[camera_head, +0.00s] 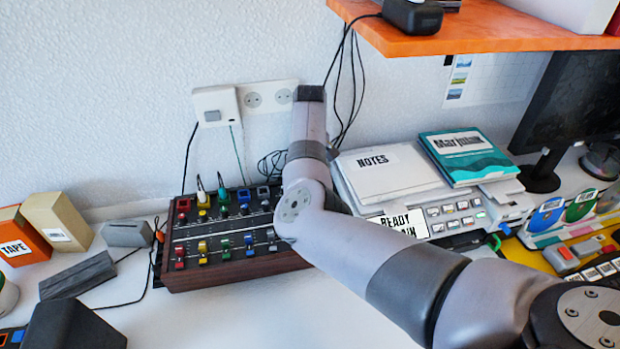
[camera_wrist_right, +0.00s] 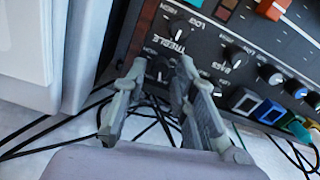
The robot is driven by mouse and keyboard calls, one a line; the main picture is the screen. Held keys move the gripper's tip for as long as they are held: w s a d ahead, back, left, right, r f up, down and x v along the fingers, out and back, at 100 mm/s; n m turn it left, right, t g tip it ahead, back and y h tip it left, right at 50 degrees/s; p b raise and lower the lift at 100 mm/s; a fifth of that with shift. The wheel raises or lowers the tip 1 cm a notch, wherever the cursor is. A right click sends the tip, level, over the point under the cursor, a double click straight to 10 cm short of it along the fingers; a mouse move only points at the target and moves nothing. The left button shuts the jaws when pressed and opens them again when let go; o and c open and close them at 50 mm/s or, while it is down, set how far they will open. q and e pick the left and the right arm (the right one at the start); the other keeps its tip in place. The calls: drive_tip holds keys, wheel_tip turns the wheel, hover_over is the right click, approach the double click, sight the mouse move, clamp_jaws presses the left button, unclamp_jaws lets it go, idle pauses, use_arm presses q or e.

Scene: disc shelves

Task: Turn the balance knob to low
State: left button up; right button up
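The dark mixer box (camera_head: 240,279) with wooden sides stands on the desk against the wall. My right arm crosses in front of its right part and hides my right gripper in the head view. In the right wrist view the two fingers of my right gripper (camera_wrist_right: 161,68) stand on either side of a small black knob (camera_wrist_right: 158,70), with a narrow gap between them. Whether they press on the knob is unclear. Its label is hidden, so I cannot read whether it is the balance knob. The knobs marked TREBLE (camera_wrist_right: 180,28) and BASS (camera_wrist_right: 236,57) sit beside it. My left gripper is not in view.
White note sheets (camera_head: 385,172) and a teal book (camera_head: 470,155) lie right of the mixer. An orange shelf (camera_head: 475,30) hangs above. Cables run behind the mixer. Boxes (camera_head: 57,221) stand at the left. The desk in front of the mixer is clear.

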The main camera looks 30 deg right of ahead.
drive_tip(key=shift+f, duration=0.55)
clamp_jaws()
